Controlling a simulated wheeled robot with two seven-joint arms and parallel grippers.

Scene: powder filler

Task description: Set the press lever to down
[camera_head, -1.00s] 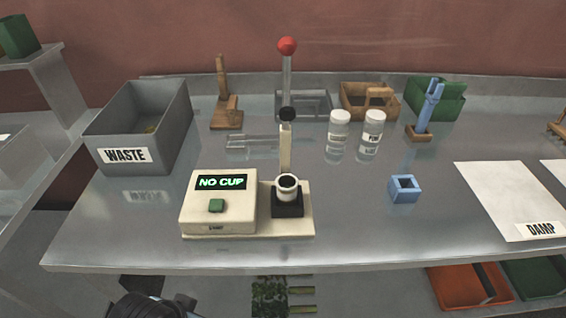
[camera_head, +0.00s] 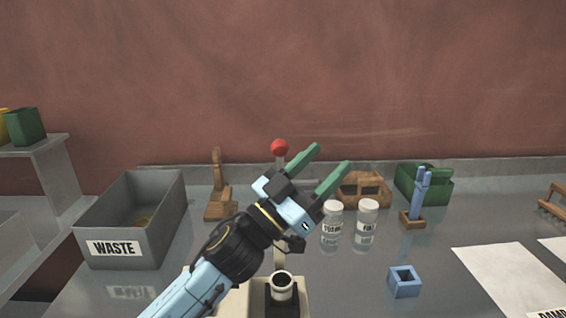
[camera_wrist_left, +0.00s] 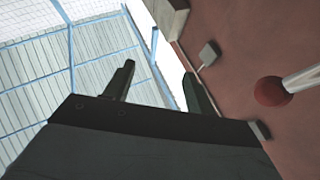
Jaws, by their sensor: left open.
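The press lever stands upright, with a red ball knob (camera_head: 280,147) on a grey rod, above the cream powder filler (camera_head: 300,300) at the table's front. The knob also shows at the right edge of the left wrist view (camera_wrist_left: 272,91), outside the fingers. My left gripper (camera_head: 333,163) is raised in front of the filler, its green fingers spread and empty, pointing up and right. The knob is just left of the fingers in the head view. My left arm hides much of the lever's rod and the filler's display box. My right gripper is not in view.
A grey WASTE bin (camera_head: 112,248) stands at left, with a wooden stand (camera_head: 218,200) beside it. Two white-capped jars (camera_head: 367,207), a blue tool on a holder (camera_head: 421,190) and a blue square block (camera_head: 404,281) stand at right. White sheets (camera_head: 510,277) lie far right.

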